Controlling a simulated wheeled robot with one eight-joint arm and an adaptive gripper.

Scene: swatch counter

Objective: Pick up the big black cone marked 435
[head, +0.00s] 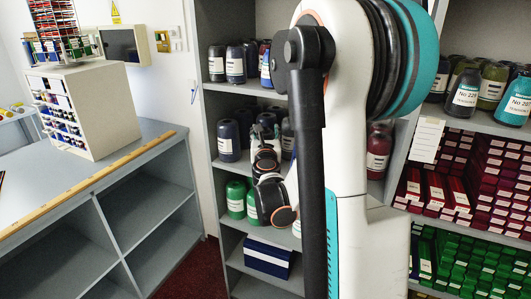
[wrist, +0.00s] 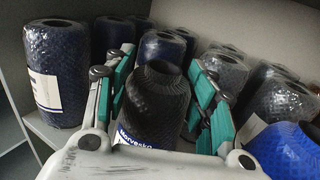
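In the wrist view a black ribbed cone (wrist: 157,105) stands upright between the two teal-padded fingers of my gripper (wrist: 160,90). The fingers are spread, one on each side of it, and I see no clear grip. Its label is partly hidden by the gripper body; only the brand name shows, so I cannot read the number. In the head view my gripper (head: 264,130) reaches into the middle shelf bay, and my arm hides much of that bay.
A dark navy cone (wrist: 57,75) with a white label stands left of the fingers. Dark cones (wrist: 160,48) stand behind, grey ones (wrist: 277,98) to the right, and a bright blue one (wrist: 285,150) close at right. Shelf boards (head: 250,91) bound the bay above and below.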

